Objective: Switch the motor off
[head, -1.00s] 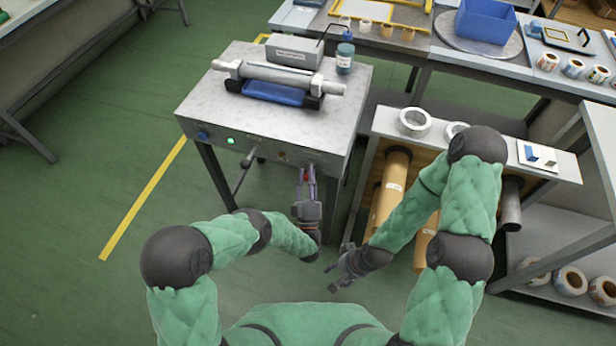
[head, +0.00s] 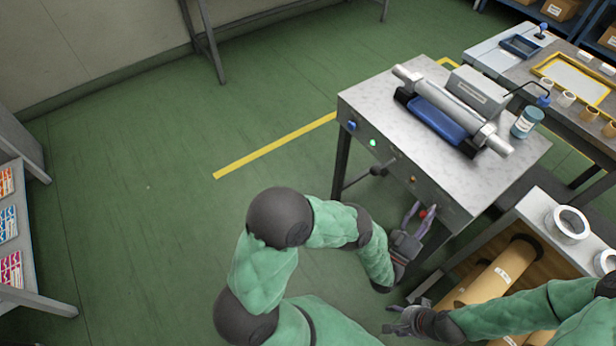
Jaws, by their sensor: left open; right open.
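The rewinder's grey bench (head: 365,98) carries a control panel on its front face. The panel has a blue knob (head: 351,126) at its left end, a lit green button (head: 373,143) and a small brass-coloured knob (head: 412,180). A small red button (head: 423,213) shows near the panel's right end. My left gripper (head: 420,207) is open at the panel, with its fingers pointing up and the red button seen between them. I cannot tell whether it touches the button. My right gripper (head: 388,318) is open and empty, low over the floor, away from the panel.
A roller (head: 450,105) over a blue bar lies on the bench, with a grey box (head: 480,92) and a blue-grey jar (head: 527,122). A shelf with brown rolls (head: 497,272) stands right. Floor at left is clear.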

